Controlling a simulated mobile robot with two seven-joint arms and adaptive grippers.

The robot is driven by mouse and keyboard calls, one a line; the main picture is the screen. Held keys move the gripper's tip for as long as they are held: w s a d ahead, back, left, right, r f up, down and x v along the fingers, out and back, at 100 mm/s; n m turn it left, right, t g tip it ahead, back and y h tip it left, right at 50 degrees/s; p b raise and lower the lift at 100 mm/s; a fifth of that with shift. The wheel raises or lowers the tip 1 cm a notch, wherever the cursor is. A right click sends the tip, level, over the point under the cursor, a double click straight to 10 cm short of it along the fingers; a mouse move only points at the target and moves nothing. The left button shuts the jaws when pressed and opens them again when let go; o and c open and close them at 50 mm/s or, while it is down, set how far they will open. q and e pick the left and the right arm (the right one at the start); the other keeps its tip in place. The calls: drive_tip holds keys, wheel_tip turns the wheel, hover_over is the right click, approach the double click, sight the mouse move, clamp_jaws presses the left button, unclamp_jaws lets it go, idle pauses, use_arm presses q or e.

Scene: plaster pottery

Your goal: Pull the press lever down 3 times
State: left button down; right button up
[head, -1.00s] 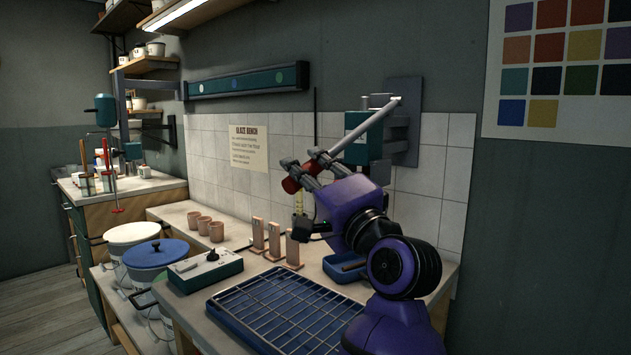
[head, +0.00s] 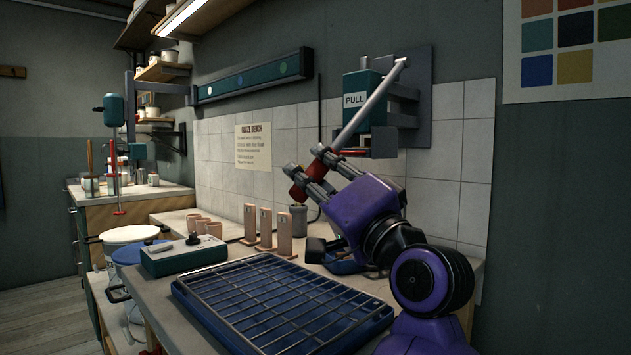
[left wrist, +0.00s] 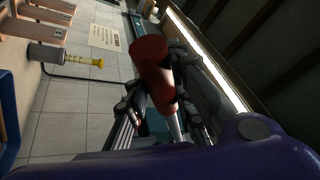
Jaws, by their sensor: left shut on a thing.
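The press (head: 365,97) is a teal box marked PULL on a grey wall plate above the bench. Its lever (head: 369,107) is a grey rod slanting steeply down to the left, with a red handle (head: 298,193) at its lower end. My left gripper (head: 311,175) is shut on the red handle, its dark fingers hiding the handle's middle. In the left wrist view the red handle (left wrist: 152,68) sits between the fingers, its free end sticking out. My right gripper is not in view.
Below my left arm, a blue tray with a wire rack (head: 270,305) lies on the bench. A teal control box (head: 182,257), several pinkish test tiles (head: 265,229) and a grey cup (head: 298,219) stand nearby. A colour chart (head: 565,45) hangs at the right.

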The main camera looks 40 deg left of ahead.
use_arm(q)
drive_tip(key=shift+f, duration=0.15)
drive_tip(key=c, duration=1.5)
unclamp_jaws()
drive_tip(key=shift+w, duration=0.1)
drive_tip(key=v, duration=1.2)
